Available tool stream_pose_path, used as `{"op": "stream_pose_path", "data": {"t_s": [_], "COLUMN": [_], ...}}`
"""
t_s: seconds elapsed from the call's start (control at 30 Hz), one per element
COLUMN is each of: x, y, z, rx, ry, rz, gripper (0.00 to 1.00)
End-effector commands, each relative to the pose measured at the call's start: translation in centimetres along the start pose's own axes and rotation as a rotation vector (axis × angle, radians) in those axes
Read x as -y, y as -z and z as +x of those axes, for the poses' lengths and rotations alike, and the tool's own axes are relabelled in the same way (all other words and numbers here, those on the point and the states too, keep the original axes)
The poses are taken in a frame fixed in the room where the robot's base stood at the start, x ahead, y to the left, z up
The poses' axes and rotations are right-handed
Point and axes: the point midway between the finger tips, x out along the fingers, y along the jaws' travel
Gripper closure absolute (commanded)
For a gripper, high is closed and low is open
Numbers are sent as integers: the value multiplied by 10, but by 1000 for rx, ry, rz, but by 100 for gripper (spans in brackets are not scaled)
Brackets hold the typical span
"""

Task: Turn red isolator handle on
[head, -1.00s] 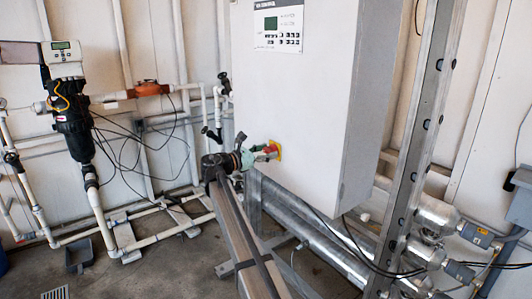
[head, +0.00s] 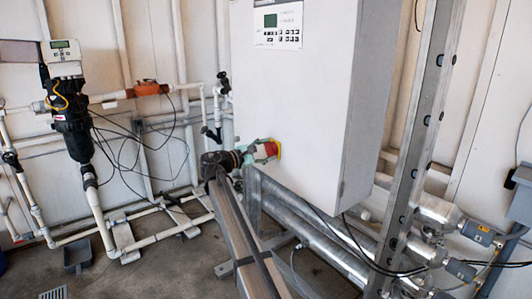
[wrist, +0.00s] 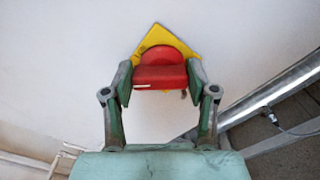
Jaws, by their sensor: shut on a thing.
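The red isolator handle (wrist: 160,76) sits on a yellow diamond plate (wrist: 158,36) on the cabinet's face. In the wrist view its grip bar lies level across the picture. My gripper (wrist: 160,84) has one finger at each end of the bar and is shut on it. In the head view my gripper (head: 257,153) reaches the handle (head: 270,149) from the left, low on the white control cabinet (head: 295,110). The gripper hides part of the handle and plate there.
The cabinet has a keypad and display panel (head: 278,25) near its top. A metal upright (head: 413,140) stands to the right. Large metal pipes (head: 310,235) run below the cabinet. White pipes and a black filter unit (head: 70,125) are at the left.

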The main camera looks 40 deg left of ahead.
Motion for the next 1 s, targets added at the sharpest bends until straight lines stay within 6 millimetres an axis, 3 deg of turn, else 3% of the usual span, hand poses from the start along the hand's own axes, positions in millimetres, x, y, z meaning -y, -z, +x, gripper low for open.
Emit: {"op": "stream_pose_path", "data": {"t_s": [0.6, 0.63, 0.7, 1.0], "x": [-1, -1, -1, 0], "y": [-1, -1, -1, 0], "z": [2, 2, 1, 0], "rx": [1, 1, 1, 0], "ry": [-1, -1, -1, 0], "rz": [47, 47, 47, 46], "gripper": [77, 35, 17, 17]}}
